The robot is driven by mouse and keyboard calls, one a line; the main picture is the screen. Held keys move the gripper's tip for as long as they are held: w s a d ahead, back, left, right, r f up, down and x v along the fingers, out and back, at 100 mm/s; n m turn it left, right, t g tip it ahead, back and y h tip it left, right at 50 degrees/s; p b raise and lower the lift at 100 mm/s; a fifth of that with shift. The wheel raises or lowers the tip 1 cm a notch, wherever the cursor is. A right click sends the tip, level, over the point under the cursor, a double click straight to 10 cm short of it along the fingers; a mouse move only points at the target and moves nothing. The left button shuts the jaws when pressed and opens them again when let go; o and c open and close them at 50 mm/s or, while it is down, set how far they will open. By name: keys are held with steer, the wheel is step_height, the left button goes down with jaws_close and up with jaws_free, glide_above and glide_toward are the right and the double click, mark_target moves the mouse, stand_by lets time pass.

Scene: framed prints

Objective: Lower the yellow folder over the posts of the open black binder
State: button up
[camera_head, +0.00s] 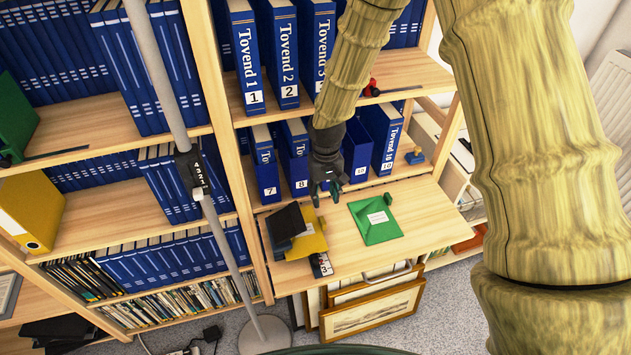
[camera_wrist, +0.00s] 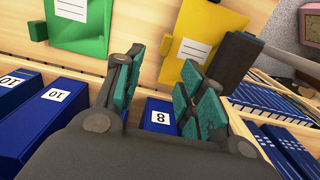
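The yellow folder (camera_head: 311,240), with a white label, lies on the pull-out wooden board next to the black binder (camera_head: 286,222). In the wrist view the yellow folder (camera_wrist: 205,38) is beyond my right-hand finger, and the binder (camera_wrist: 232,58) is to its right. The binder's dark cover is tilted up; I cannot make out its posts. My gripper (camera_head: 324,201) is above the board's back edge, behind the yellow folder. In the wrist view my gripper (camera_wrist: 163,72) has its green-padded fingers spread, with nothing held between them.
A green folder (camera_head: 377,221) lies to the right on the board (camera_head: 413,207). Blue binders (camera_head: 268,172) stand on the shelf behind my gripper. A lamp pole (camera_head: 222,245) rises at the left. Framed prints (camera_head: 370,310) lean below the board. The board's right part is bare.

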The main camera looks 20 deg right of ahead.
mark_target(322, 219)
steer(key=f, duration=0.2)
steer(key=f+p, duration=0.1)
steer(key=shift+s+a+f, duration=0.1)
steer(key=shift+s+a, duration=0.2)
steer(key=shift+s, duration=0.05)
steer(key=shift+s+f, duration=0.2)
steer(key=shift+f, duration=0.1)
steer(key=f, duration=0.1)
steer(key=f+p, duration=0.1)
steer(key=f, duration=0.1)
steer(key=shift+w+f, duration=0.1)
steer(key=shift+w, duration=0.15)
steer(key=shift+s+f+p, duration=0.1)
steer(key=shift+f+p, duration=0.55)
steer(key=shift+f, duration=1)
steer(key=shift+c, duration=0.4)
jaws_close()
